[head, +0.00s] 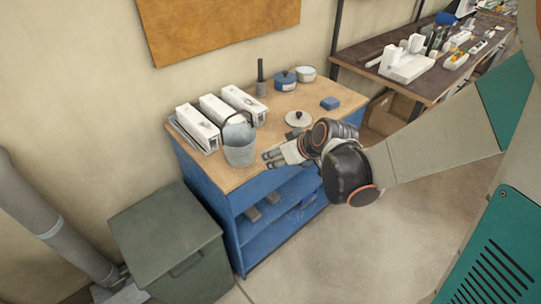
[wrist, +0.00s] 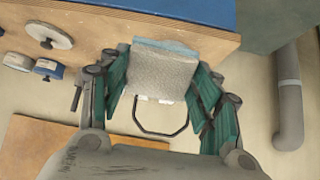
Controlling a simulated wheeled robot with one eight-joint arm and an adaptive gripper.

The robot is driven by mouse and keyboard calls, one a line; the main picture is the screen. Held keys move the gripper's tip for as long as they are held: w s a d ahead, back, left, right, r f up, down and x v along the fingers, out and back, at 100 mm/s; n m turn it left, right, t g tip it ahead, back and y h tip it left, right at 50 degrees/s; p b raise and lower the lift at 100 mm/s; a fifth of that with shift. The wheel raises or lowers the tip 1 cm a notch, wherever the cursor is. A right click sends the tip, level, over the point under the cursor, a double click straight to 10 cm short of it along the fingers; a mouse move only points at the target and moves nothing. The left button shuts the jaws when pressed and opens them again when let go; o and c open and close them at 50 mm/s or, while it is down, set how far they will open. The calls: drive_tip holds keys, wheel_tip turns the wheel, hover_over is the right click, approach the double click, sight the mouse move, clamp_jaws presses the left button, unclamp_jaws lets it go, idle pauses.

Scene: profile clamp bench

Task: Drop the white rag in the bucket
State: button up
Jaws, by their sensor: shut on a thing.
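My gripper (head: 272,157) is just right of the bucket (head: 240,153), near the front edge of the bench top. In the wrist view my gripper (wrist: 160,85) has its teal fingers on both sides of a pale grey, speckled piece that looks like the white rag (wrist: 162,72), and is shut on it. The bucket is grey, upright on the bench, its bail raised above the rim. In the wrist view its bluish side (wrist: 168,46) and dark bail show past the rag, which hides most of it. The rag is hard to make out in the head view.
White profile clamps (head: 222,110) stand left of and behind the bucket. A pale lid (head: 298,119), a blue pot (head: 285,80) and a blue block (head: 330,103) are on the bench (head: 345,96). A dark green bin (head: 170,235) stands on the floor at left.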

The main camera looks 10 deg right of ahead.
drive_tip(key=a+r+t+y, duration=0.1)
drive_tip(key=r+n+t+y+b, duration=0.1)
drive_tip(key=shift+s+a+r+y, duration=0.15)
drive_tip(key=shift+a+r+y, duration=0.15)
drive_tip(key=shift+a, duration=0.1)
drive_tip(key=shift+s+a+r+t+y, duration=0.1)
drive_tip(key=shift+r+t+y, duration=0.3)
drive_tip(key=shift+r+t, duration=0.3)
drive_tip(key=r+b+x, duration=0.1)
drive_tip(key=b+x, duration=0.2)
drive_tip(key=x, duration=1.1)
drive_tip(key=shift+w+a, duration=0.3)
drive_tip(key=shift+w, duration=0.1)
drive_tip(key=o, duration=1.2)
drive_tip(key=shift+r, duration=0.1)
